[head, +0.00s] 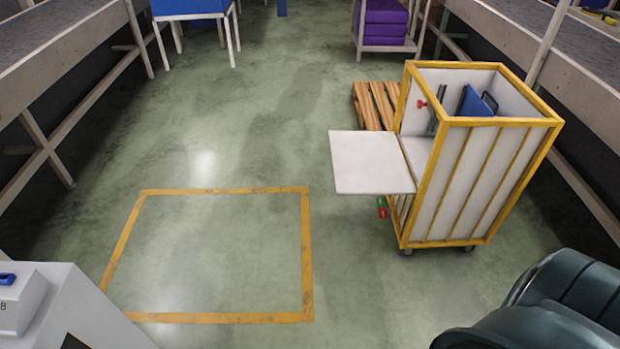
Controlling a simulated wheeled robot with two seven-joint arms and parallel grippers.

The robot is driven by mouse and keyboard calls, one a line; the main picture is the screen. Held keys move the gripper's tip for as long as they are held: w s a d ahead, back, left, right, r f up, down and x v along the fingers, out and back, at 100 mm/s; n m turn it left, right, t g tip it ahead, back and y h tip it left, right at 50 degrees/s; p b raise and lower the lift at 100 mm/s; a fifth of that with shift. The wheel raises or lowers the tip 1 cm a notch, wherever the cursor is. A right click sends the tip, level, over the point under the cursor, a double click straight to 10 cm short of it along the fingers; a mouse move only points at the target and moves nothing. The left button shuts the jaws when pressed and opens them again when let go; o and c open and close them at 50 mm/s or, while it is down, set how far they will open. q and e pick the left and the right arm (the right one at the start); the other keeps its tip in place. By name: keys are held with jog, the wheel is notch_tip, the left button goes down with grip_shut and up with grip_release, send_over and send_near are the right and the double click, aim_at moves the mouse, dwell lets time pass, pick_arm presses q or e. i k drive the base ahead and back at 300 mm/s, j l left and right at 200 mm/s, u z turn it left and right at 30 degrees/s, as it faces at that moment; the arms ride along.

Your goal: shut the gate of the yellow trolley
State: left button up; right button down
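The yellow trolley (484,220) stands upright on the floor at the right of the head view, a yellow frame with white panels and an open top. Its gate (370,163), a white panel, is open. It sticks out to the left from the trolley's left side, roughly level at about mid height, leaving the upper opening clear. Red and green parts (382,207) show below the gate at the trolley's side. Inside are a blue object (476,101) and a small red part (421,104). Neither of my grippers is in view.
A wooden pallet (376,105) lies behind the gate. A yellow floor outline (308,250) marks an empty area left of the trolley. A grey-white cabinet (75,305) stands lower left. The middle floor is clear.

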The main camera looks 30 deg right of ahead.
aim_at(364, 163)
jog(key=i+l, duration=0.15)
jog(key=l, duration=0.2)
jog(key=i+l, duration=0.2)
jog(key=i+l+u, duration=0.1)
jog(key=l, duration=0.35)
jog(key=i, duration=0.05)
